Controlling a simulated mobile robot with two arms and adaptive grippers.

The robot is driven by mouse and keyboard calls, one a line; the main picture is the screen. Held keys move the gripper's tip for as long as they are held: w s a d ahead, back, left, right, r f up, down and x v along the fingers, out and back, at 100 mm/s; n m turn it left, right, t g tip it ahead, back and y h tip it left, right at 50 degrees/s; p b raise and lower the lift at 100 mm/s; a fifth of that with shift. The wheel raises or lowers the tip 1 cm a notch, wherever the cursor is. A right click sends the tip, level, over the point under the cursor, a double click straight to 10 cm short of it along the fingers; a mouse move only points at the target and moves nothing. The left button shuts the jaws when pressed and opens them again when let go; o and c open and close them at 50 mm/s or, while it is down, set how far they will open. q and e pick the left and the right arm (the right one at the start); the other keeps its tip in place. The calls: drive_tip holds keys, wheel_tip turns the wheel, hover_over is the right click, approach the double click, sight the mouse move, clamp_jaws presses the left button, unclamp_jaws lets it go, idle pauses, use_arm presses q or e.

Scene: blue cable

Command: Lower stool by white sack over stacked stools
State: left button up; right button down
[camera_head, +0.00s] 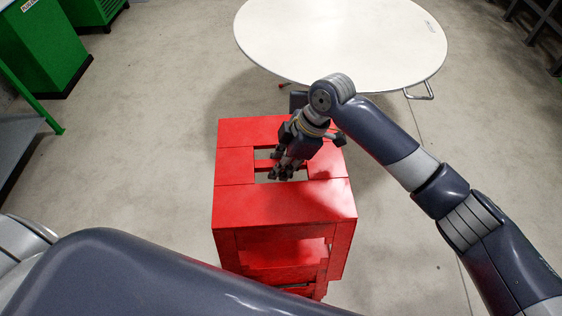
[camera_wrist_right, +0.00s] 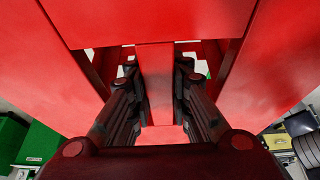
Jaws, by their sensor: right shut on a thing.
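A red stool (camera_head: 285,205) with a rectangular opening in its seat is in the middle of the head view. More red stool parts (camera_head: 282,254) show below its front edge; I cannot tell whether the upper stool rests on them or hangs just above. My right gripper (camera_head: 283,168) reaches down into the seat opening. In the right wrist view its fingers (camera_wrist_right: 157,78) stand on both sides of a red bar (camera_wrist_right: 156,92) of the stool and are shut on it. No white sack is seen. My left arm crosses the bottom of the head view; its gripper is outside the picture.
A round white table (camera_head: 340,40) stands close behind the stool. Green cabinets (camera_head: 40,45) are at the far left, with a grey bench (camera_head: 18,145) below them. The concrete floor (camera_head: 140,130) is clear left of the stool. Dark racks (camera_head: 535,20) are at the far right.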

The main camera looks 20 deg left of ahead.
wheel_tip(320, 180, down, 6)
drive_tip(key=b, duration=0.3)
drive_tip(key=shift+f, duration=0.15)
idle(0.4)
wheel_tip(320, 180, down, 14)
drive_tip(key=b, duration=0.9)
idle(1.3)
drive_tip(key=shift+a, duration=0.1)
drive_tip(key=shift+f+b, duration=1.45)
drive_tip(key=shift+f, duration=0.75)
